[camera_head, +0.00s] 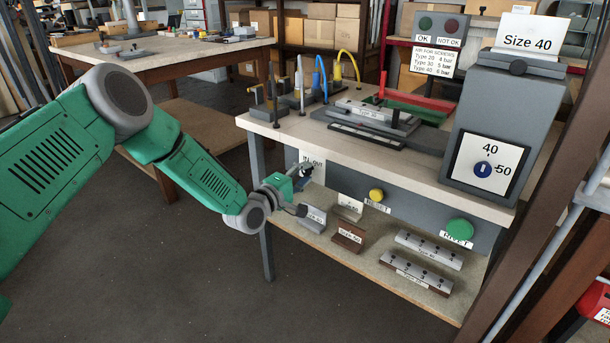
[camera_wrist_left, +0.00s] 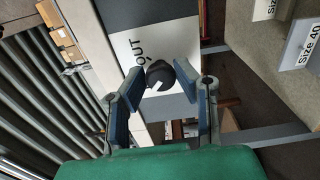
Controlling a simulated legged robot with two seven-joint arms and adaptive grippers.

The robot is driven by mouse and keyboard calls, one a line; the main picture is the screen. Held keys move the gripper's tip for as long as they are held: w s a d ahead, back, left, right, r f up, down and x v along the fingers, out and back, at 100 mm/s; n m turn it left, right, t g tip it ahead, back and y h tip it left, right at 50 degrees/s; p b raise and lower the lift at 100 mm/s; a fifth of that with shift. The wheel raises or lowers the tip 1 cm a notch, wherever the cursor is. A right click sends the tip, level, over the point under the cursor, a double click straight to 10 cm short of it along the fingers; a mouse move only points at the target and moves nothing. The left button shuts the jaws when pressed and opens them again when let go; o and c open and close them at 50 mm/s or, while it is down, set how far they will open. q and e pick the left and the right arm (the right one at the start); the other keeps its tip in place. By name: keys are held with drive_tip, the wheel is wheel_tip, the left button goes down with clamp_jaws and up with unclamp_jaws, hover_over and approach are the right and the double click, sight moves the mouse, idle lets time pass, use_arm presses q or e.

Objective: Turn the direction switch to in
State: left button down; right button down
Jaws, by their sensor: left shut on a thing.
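The direction switch is a black knob (camera_wrist_left: 160,74) on a white plate (camera_wrist_left: 176,38) fixed to the front of the workbench. The word OUT shows on the plate in the wrist view; the rest of the lettering there is hidden or cut off. In the head view the plate (camera_head: 318,158) shows partly behind my left gripper (camera_head: 304,177). My right gripper is not in view.
A yellow button (camera_head: 376,195) and a green button (camera_head: 460,229) sit right of the switch on the bench front. Metal profile blocks (camera_head: 428,250) lie on the lower shelf (camera_head: 385,282). A grey machine (camera_head: 500,125) with a 40/50 dial stands on the bench top.

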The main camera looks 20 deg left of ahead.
use_arm(q)
drive_tip(key=shift+s+a+f, duration=0.1)
drive_tip(key=shift+a+f, duration=0.05)
drive_tip(key=shift+f, duration=0.15)
drive_tip(key=c, duration=1.3)
unclamp_jaws()
drive_tip(key=shift+a, duration=0.1)
drive_tip(key=shift+r, duration=0.1)
drive_tip(key=shift+s+a, duration=0.1)
drive_tip(key=shift+s, duration=0.25)
drive_tip(key=v, duration=1.1)
drive_tip(key=shift+a, duration=0.1)
